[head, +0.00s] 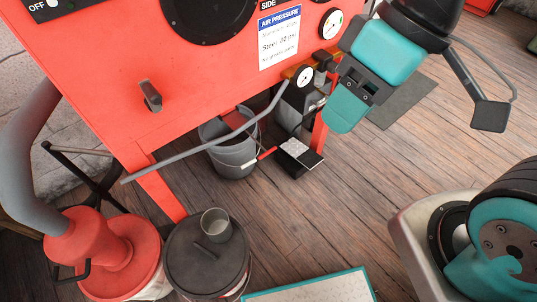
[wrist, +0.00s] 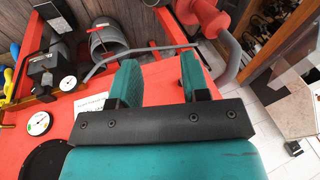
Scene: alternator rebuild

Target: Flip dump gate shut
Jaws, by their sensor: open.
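I cannot make out the dump gate for certain. A short red-gripped lever (head: 266,154) shows low under the red cabinet, beside the grey bucket (head: 232,160); it also shows in the wrist view (wrist: 101,28). Whether the lever belongs to the gate or the bucket is unclear. My gripper (head: 345,112) is at the cabinet's right side in the head view, by the pressure gauge. In the wrist view, my gripper's (wrist: 158,78) two teal fingers are apart with nothing between them. The lever lies well beyond the fingertips.
A long grey bar (head: 190,152) runs along the red cabinet's (head: 120,75) front edge. A regulator gauge (head: 304,77) sits close to my gripper. A red funnel-topped drum (head: 105,255) and a lidded drum (head: 205,260) stand in front. Wooden floor (head: 330,210) is clear at centre right.

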